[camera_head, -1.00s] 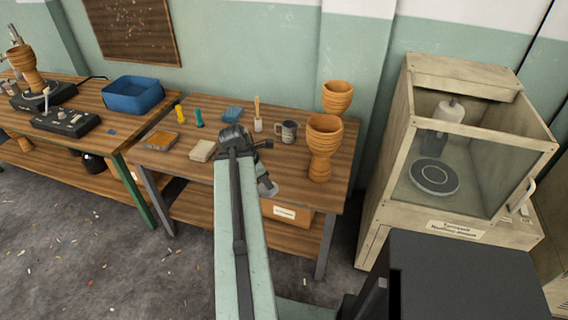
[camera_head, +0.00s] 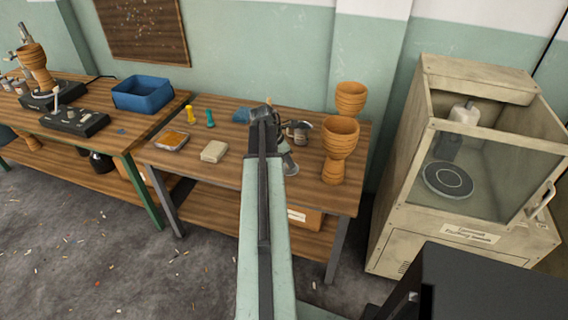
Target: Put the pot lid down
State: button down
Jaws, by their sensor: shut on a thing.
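My arm reaches forward over the middle of the wooden workbench (camera_head: 190,160). My gripper (camera_head: 285,154) hangs from the arm's far end and points down. It is shut on a small, pale grey thing, which I take to be the pot lid (camera_head: 290,167). The lid shows just below the fingers, over the front part of the bench top. It is small and partly hidden, so I cannot tell whether it touches the wood.
Two orange goblet drums (camera_head: 340,150) stand right of my gripper, one behind the other. A grey mug (camera_head: 299,128) is just behind it, partly hidden. A cabinet (camera_head: 480,160) stands at right.

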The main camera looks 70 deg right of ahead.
jog(key=shift+w+d+f, duration=0.1)
jog(key=shift+w+d, duration=0.05)
jog(key=shift+d, duration=0.35)
jog(key=shift+w+d, duration=0.15)
jog(key=shift+d, duration=0.3)
notch_tip(320, 180, down, 4)
jog(key=b, duration=0.4)
jog(key=shift+s, duration=0.15)
jog(key=shift+w+a+r, duration=0.1)
jog(key=shift+w+r, duration=0.1)
jog(key=shift+r, duration=0.05)
jog(key=shift+f, duration=0.25)
jog(key=c, duration=1.2)
grip_release()
jog(key=shift+r, duration=0.1)
jog(key=shift+c, duration=0.2)
